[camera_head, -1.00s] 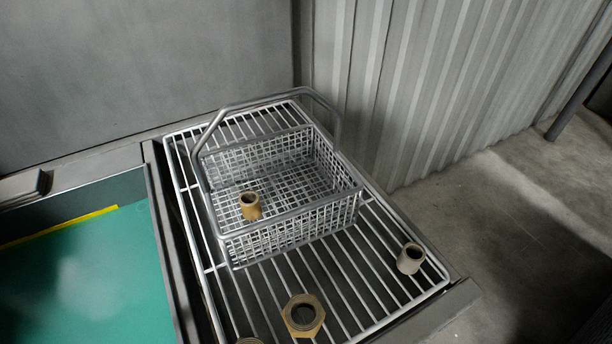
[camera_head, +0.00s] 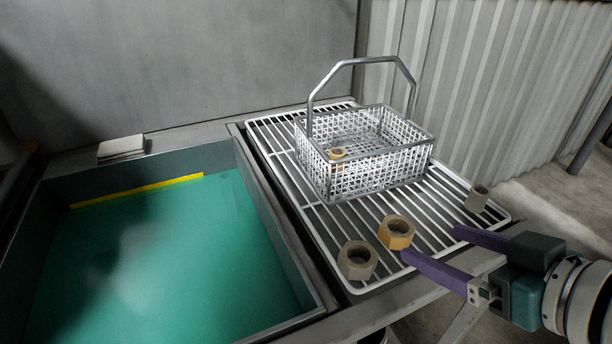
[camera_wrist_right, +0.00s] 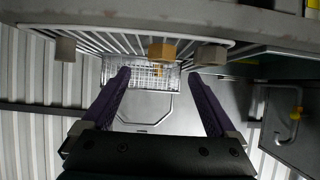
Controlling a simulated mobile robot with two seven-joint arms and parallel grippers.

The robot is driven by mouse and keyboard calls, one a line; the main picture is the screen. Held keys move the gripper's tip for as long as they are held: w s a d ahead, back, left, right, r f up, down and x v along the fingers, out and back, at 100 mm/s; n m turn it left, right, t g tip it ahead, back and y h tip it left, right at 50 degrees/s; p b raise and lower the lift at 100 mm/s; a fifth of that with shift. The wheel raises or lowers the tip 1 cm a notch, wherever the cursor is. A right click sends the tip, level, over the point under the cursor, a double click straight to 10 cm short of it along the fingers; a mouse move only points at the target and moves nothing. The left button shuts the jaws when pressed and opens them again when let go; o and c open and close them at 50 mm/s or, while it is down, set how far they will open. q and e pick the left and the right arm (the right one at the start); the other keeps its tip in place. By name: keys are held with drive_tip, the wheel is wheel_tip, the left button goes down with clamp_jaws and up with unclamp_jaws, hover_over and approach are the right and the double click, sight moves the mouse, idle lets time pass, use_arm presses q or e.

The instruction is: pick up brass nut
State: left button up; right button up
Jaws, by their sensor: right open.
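The brass nut (camera_head: 395,241) is a golden hex ring on the wire rack, near its front edge, in the head view. It shows in the right wrist view (camera_wrist_right: 163,51) at the top centre, between the lines of the fingers. My right gripper (camera_head: 431,244) comes in from the lower right with its purple fingers open and empty. One fingertip is close to the brass nut's lower right side; I cannot tell if they touch. In the wrist view the open fingers (camera_wrist_right: 159,75) point toward the rack. My left gripper is not in view.
A duller nut (camera_head: 356,266) stands left of the brass nut. A grey bushing (camera_head: 478,198) is at the rack's right. A wire basket (camera_head: 380,170) with a raised handle holds a small brass fitting (camera_head: 337,154). A green-filled tank (camera_head: 170,260) lies left of the rack (camera_head: 315,220).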

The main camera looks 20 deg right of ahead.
sight(403, 231)
drive_tip(key=shift+x, duration=1.15)
drive_tip(key=b+x, duration=0.1)
drive_tip(key=x, duration=0.4)
drive_tip(key=shift+w+a+f, duration=0.1)
drive_tip(key=shift+w+a, duration=0.05)
clamp_jaws()
